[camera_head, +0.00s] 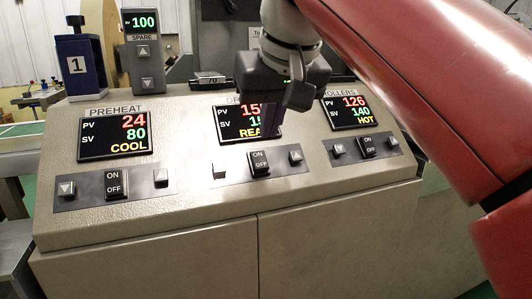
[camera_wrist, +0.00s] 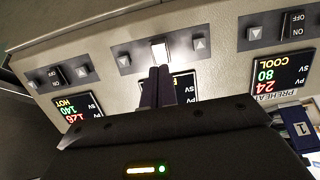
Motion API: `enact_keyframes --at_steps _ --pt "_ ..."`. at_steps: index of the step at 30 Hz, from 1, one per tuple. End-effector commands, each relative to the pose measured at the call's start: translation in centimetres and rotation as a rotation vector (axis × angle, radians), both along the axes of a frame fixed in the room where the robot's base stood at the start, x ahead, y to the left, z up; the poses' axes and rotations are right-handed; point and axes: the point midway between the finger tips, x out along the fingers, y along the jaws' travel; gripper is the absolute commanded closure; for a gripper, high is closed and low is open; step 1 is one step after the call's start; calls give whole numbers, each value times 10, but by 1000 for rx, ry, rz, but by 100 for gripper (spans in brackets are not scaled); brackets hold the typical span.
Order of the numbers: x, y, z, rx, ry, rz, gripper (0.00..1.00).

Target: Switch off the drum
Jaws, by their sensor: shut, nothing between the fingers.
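The drum section is the middle one on the sloped control panel, its heading mostly hidden by my gripper. Its display (camera_head: 231,122) shows PV 15-something and yellow letters starting REA, the right part hidden. Below it is the drum ON/OFF rocker switch (camera_head: 259,163), between two arrow buttons. The wrist view shows this upside down, the rocker (camera_wrist: 159,49) bright with glare. My gripper (camera_head: 270,132) is shut and empty, its fingers in front of the drum display, just above the rocker in the head view. In the wrist view the fingertips (camera_wrist: 159,70) appear beside the rocker; contact cannot be told.
The PREHEAT rocker (camera_head: 115,183) is to the left, with its display (camera_head: 115,136) reading COOL. The ROLLERS rocker (camera_head: 367,146) is to the right, with its display (camera_head: 351,111) reading HOT. A SPARE controller (camera_head: 143,52) and a blue block marked 1 (camera_head: 78,66) stand behind.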

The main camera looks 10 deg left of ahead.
Motion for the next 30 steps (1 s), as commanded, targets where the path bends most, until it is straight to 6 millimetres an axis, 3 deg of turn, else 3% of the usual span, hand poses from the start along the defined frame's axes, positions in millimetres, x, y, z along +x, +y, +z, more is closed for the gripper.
enact_keyframes --at_steps 3,9,30 --pt "11 7 -27 -3 3 1 100" --pt "23 15 -52 0 1 -1 100" --pt "30 17 -72 23 -34 -3 100"
